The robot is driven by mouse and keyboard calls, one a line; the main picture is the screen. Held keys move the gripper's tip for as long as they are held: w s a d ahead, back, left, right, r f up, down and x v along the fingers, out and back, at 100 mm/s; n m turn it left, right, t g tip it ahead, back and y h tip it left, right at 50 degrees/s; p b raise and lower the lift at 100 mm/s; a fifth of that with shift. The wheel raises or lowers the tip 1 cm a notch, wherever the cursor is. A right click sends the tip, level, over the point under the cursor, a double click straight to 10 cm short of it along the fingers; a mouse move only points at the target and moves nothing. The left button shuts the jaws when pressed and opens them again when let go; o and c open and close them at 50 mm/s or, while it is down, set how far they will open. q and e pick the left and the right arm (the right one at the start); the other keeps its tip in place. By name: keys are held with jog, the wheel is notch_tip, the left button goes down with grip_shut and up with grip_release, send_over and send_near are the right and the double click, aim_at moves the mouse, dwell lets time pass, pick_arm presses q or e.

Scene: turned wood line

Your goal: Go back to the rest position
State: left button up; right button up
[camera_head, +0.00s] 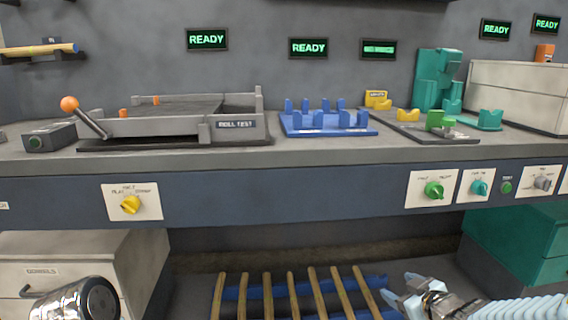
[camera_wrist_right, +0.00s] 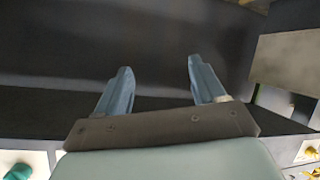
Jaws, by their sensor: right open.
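My right gripper (camera_head: 398,288) is low at the bottom right of the head view, in front of the bench and beside the right end of a row of wooden sticks. In the right wrist view its two pale blue fingers (camera_wrist_right: 158,75) stand well apart with nothing between them. It is open and empty, and no object touches the fingertips there. My left gripper does not show in either view.
The grey bench (camera_head: 300,153) crosses the head view above my right gripper. It carries a roll test rig (camera_head: 235,128), a blue rack (camera_head: 325,122) and a green fixture (camera_head: 435,80). Wooden sticks (camera_head: 291,295) lie below. Drawer cabinets (camera_head: 135,255) flank the lower space.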

jog(key=s+a+f+m+g+p, duration=0.1)
jog(key=s+a+f+m+g, duration=0.1)
jog(key=s+a+f, duration=0.3)
jog(key=s+a+f+m+g+y+p, duration=0.1)
jog(key=a+f+g, duration=0.1)
jog(key=f, duration=0.5)
jog(key=s+a+f+m+g+p, duration=0.1)
jog(key=s+a+f+m+g, duration=0.1)
jog(key=s+a+f, duration=0.3)
jog(key=s+a+f+m+g+p, duration=0.1)
jog(key=s+a+f+g, duration=0.1)
jog(key=s+f, duration=0.3)
jog(key=s+a+f+m+g+p, duration=0.1)
jog(key=s+a+f+m+g, duration=0.1)
jog(key=s+f, duration=0.3)
jog(key=s+a+g, duration=0.1)
jog(key=s, duration=0.1)
jog(key=shift+s+a+f+g, duration=0.15)
jog(key=shift+s+a+g, duration=0.15)
jog(key=shift+s, duration=0.1)
jog(key=shift+w, duration=0.1)
